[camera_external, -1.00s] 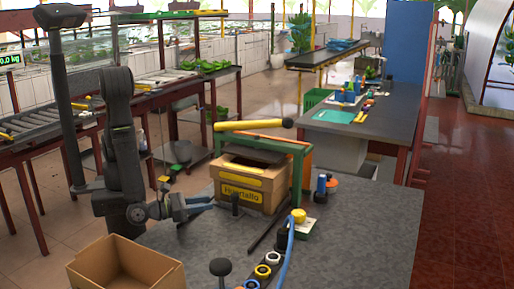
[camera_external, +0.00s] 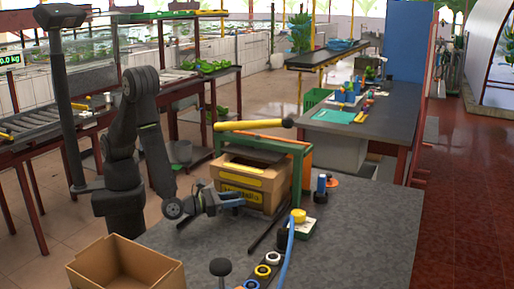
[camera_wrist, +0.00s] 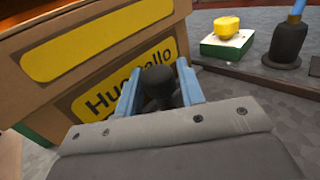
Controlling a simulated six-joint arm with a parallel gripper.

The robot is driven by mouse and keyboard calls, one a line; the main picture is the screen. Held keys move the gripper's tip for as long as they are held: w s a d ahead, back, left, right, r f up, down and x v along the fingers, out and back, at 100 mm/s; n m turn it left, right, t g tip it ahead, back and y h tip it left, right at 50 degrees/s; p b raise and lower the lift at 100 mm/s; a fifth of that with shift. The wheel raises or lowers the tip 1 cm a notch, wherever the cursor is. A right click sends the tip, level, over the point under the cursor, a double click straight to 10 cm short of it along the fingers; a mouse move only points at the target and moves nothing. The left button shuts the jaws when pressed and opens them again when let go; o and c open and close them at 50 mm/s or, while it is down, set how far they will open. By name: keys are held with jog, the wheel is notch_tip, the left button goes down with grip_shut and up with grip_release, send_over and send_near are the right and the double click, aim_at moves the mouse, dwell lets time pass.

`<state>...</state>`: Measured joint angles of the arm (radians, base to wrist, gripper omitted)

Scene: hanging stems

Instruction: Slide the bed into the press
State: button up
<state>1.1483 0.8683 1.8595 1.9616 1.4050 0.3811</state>
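The press is a green frame (camera_external: 300,178) with a yellow lever arm (camera_external: 245,125), at the middle of the table. A cardboard box (camera_external: 282,190) with yellow labels stands at the frame's opening; its front also shows in the wrist view (camera_wrist: 30,105). Dark rails (camera_external: 265,236) run from the press toward the front. The bed itself is mostly hidden under the box. A black knob (camera_wrist: 158,84) stands upright before the box. My gripper (camera_external: 238,200) has its blue fingers on either side of the knob; I cannot tell whether they press on it.
An open, empty cardboard box (camera_external: 125,266) is at the table's front left. A black bar with coloured rings (camera_external: 265,270) and a blue strap (camera_external: 287,245) lies at the front. A yellow button on a white-green block (camera_external: 299,217) is right of the rails.

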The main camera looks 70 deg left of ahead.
grip_shut()
jog(key=shift+w+a, duration=1.5)
grip_release()
jog(key=shift+a, duration=0.1)
jog(key=shift+s, duration=0.5)
jog(key=s, duration=1.6)
jog(key=shift+s, duration=0.2)
